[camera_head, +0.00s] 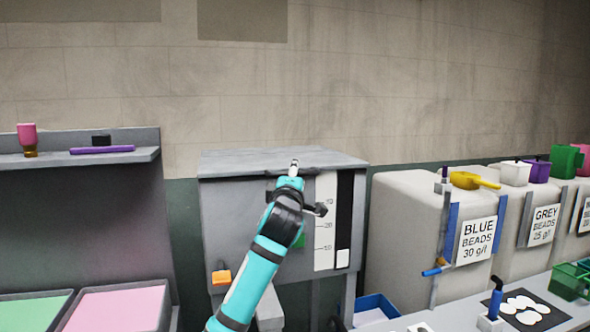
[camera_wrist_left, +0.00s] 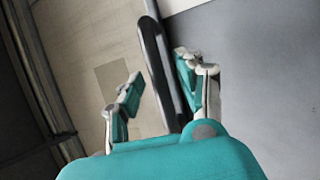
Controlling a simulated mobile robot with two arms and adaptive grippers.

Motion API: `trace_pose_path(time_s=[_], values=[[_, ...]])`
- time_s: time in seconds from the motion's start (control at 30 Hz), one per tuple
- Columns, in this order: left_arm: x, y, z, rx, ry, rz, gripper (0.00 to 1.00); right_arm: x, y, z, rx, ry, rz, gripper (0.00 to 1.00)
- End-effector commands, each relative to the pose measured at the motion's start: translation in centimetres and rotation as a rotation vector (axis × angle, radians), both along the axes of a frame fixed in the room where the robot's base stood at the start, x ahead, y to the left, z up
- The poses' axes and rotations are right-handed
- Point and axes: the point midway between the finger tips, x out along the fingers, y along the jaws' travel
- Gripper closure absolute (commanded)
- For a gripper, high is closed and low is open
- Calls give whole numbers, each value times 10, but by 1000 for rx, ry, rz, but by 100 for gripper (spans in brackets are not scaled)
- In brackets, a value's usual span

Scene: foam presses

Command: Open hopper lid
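The hopper (camera_head: 232,215) is a grey box against the wall with a scale strip on its front. Its flat grey lid (camera_head: 235,162) lies shut on top. My left gripper (camera_head: 293,170) is at the lid's front edge, with my teal arm covering part of the hopper front. In the left wrist view, a dark bar-like handle (camera_wrist_left: 158,65) runs between the spread fingers of the left gripper (camera_wrist_left: 162,90). It is closer to the right finger; whether they touch is unclear. A grey surface fills that view's right side. My right gripper is not in view.
Beige bins with bead labels (camera_head: 410,225) stand right of the hopper, topped by coloured scoops (camera_head: 472,181). A shelf (camera_head: 60,163) with a pink-topped bottle (camera_head: 28,138) is at left. A blue box (camera_head: 372,308) sits low beside the hopper. The wall above the lid is bare.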

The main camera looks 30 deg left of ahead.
Motion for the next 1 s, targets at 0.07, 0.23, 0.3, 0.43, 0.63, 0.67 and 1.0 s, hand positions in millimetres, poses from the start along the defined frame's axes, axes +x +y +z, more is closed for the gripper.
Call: trace_pose_path(time_s=[0.07, 0.23, 0.3, 0.43, 0.63, 0.67, 1.0], values=[[3, 1, 0, 0, 1, 0, 62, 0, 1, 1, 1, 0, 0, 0], [3, 2, 0, 0, 0, 0, 62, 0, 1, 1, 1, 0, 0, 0], [3, 2, 0, 0, 0, 0, 62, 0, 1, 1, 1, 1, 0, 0], [3, 2, 0, 0, 0, 0, 76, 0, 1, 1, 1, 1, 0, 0], [3, 2, 0, 0, 0, 0, 100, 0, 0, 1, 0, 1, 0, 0], [3, 2, 0, 0, 0, 0, 100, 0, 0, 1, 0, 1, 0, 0], [3, 2, 0, -1, 0, 0, 100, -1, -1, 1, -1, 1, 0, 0]])
